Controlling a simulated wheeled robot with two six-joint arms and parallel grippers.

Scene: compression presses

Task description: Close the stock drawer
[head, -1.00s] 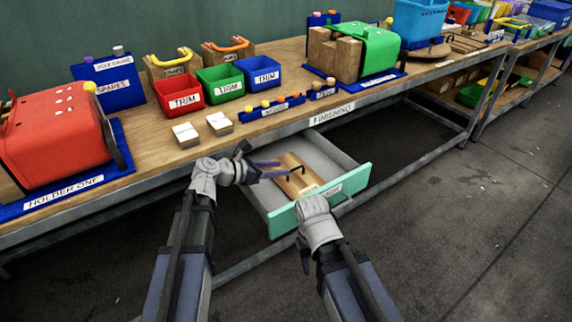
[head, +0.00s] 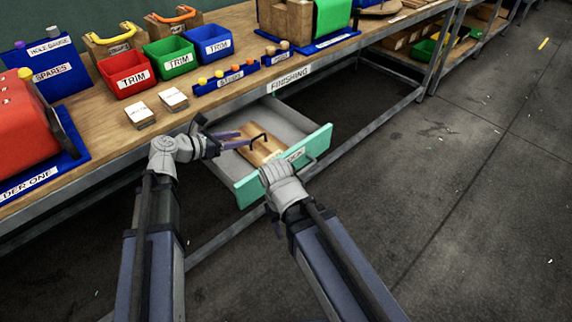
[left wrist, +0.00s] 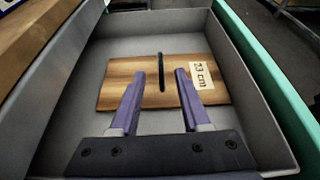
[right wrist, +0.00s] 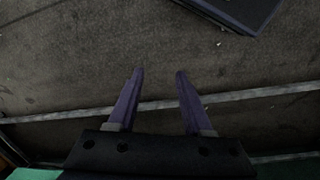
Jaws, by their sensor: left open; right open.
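The stock drawer (head: 239,185) stands pulled out under the bench, with a teal front and grey inside. A wooden board (head: 266,146) with a black handle (head: 258,139) lies in it; the left wrist view shows a "23 cm" label (left wrist: 201,75) on the board. My left gripper (head: 243,139) is open and empty over the drawer, its fingers on either side of the handle in the left wrist view (left wrist: 160,72). My right gripper is open and empty in the right wrist view (right wrist: 158,72), pointing at the floor; its wrist overlaps the drawer front in the head view, contact unclear.
A metal rail (head: 228,235) runs low beneath the drawer. The floor (head: 470,200) to the right is mostly clear.

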